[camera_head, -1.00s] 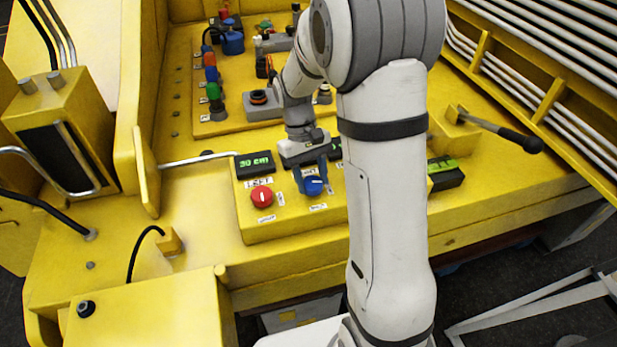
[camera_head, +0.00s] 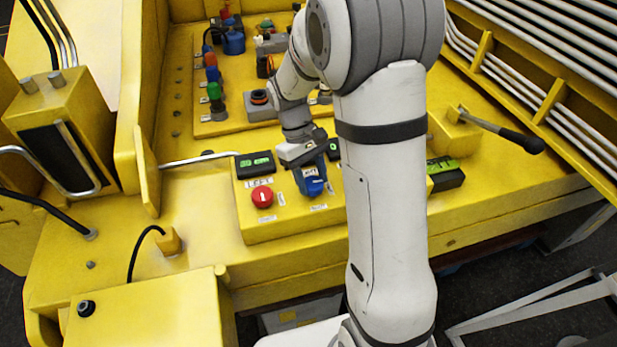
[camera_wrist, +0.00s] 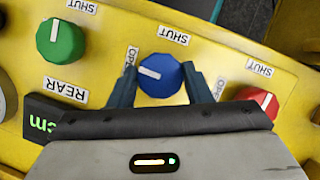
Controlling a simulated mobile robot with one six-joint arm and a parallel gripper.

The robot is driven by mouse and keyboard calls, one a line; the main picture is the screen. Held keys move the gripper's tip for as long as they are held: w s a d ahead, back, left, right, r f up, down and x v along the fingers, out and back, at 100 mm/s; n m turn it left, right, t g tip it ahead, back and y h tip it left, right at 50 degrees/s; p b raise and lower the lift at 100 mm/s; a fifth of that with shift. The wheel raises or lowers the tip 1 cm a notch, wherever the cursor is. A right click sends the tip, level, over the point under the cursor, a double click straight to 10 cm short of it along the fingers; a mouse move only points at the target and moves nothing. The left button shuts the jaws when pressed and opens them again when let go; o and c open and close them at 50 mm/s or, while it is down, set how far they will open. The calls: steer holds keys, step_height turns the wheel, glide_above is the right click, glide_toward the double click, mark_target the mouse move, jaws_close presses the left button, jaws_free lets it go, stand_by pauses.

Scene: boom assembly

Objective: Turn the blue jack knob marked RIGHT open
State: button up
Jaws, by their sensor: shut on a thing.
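The blue jack knob (camera_head: 314,187) sits on the yellow control panel, right of the red knob (camera_head: 262,197). In the wrist view the blue knob (camera_wrist: 160,78) is between the two fingers of my gripper (camera_wrist: 163,86), which is shut on its sides. Its white pointer mark points left and slightly up, towards the label reading OPEN (camera_wrist: 130,60). A label reading SHUT (camera_wrist: 173,36) lies beyond the knob. In the head view my gripper (camera_head: 312,178) comes down on the knob from behind and partly covers it. The knob's name label is hidden.
The wrist view shows a green knob (camera_wrist: 60,40) on the left and the red knob (camera_wrist: 258,103) close on the right. A green-lit display (camera_head: 255,165) stands behind the red knob. A black-handled lever (camera_head: 505,133) is at the right.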

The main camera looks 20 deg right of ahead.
steer(key=o, duration=0.8)
steer(key=shift+w, duration=0.2)
steer(key=shift+o, duration=0.9)
steer(key=shift+s, duration=0.1)
steer(key=shift+r, duration=0.25)
steer(key=v, duration=0.7)
steer(key=shift+w+r+b, duration=0.15)
steer(key=shift+w+b, duration=0.05)
steer(key=shift+b, duration=0.2)
